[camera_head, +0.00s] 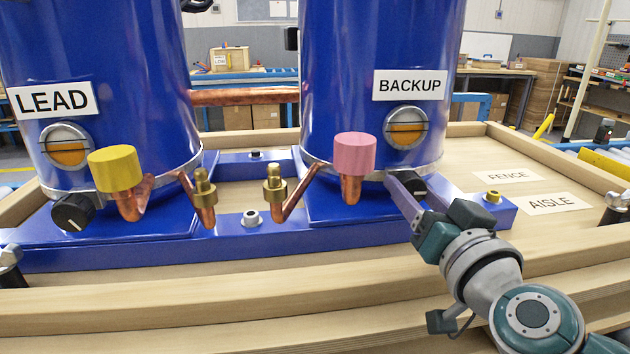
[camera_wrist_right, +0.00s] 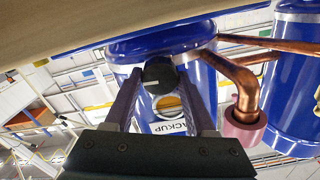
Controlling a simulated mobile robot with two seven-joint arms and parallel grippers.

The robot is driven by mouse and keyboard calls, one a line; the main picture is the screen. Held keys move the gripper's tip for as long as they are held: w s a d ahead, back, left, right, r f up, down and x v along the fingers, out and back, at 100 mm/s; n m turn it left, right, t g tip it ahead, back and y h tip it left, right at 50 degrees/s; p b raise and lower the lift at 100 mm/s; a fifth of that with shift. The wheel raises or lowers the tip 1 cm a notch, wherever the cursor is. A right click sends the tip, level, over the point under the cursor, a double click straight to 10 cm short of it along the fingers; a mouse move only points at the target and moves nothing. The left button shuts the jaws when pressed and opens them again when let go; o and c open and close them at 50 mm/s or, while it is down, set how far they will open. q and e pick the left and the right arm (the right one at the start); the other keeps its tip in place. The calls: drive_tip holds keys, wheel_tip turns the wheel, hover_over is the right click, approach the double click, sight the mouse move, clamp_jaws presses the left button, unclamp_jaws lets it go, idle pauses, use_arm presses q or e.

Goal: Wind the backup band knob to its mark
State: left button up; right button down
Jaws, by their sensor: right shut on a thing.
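The backup band knob (camera_head: 412,186) is a small black round knob low on the front of the blue compressor labelled BACKUP (camera_head: 375,30). My right gripper (camera_head: 404,190) reaches it from the front right, its purple-grey fingers partly covering it. In the right wrist view the knob (camera_wrist_right: 158,75) sits between the two fingertips of my right gripper (camera_wrist_right: 159,78), which is shut on it. A short pale pointer line shows on the knob face there. The mark around the knob cannot be made out. My left gripper is not in view.
The LEAD compressor (camera_head: 90,40) has a similar black knob (camera_head: 72,212). A pink cap (camera_head: 354,153) on a copper pipe stands left of the backup knob; a yellow cap (camera_head: 116,168) is on the LEAD side. Wooden pallet edges (camera_head: 300,300) run in front. FENCE and AISLE labels (camera_head: 552,203) lie right.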

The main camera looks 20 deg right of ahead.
drive_tip(key=m, duration=0.5)
drive_tip(key=shift+m, duration=0.3)
drive_tip(key=m, duration=0.5)
drive_tip(key=shift+b, duration=0.4)
drive_tip(key=shift+m, duration=0.4)
drive_tip(key=shift+c, duration=1.2)
unclamp_jaws()
